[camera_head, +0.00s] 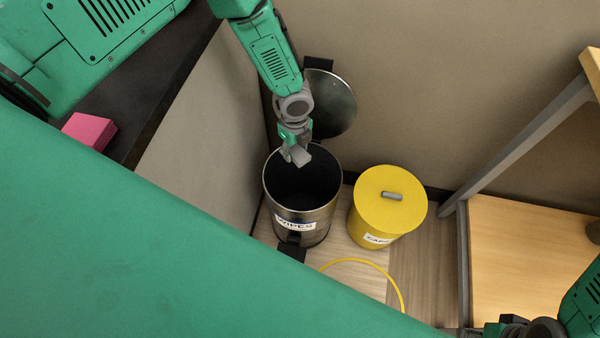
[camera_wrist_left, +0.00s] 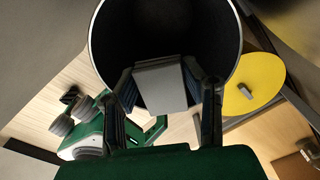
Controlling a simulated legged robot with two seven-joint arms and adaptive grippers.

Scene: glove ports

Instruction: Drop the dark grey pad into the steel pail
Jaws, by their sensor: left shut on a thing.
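The steel pail (camera_head: 327,218) stands on the floor against the wall, with a white label reading "WIPES". Its round lid (camera_head: 335,104) is swung up behind it, and its dark inside shows empty from above. My left gripper (camera_head: 294,148) points down over the pail's mouth. It is shut on the dark grey pad (camera_head: 301,155), which hangs over the opening. In the left wrist view the pad (camera_wrist_left: 160,86) sits between both fingers, with the pail's dark opening (camera_wrist_left: 165,30) beyond it. My right arm shows at the lower right corner, its gripper cut off by the frame edge.
A yellow bin (camera_head: 390,205) with a grey-handled lid stands close right of the pail. A yellow hose (camera_head: 385,272) curves on the floor in front. A pink block (camera_head: 90,130) lies on a dark ledge at left. A wooden bench (camera_head: 530,250) stands at right.

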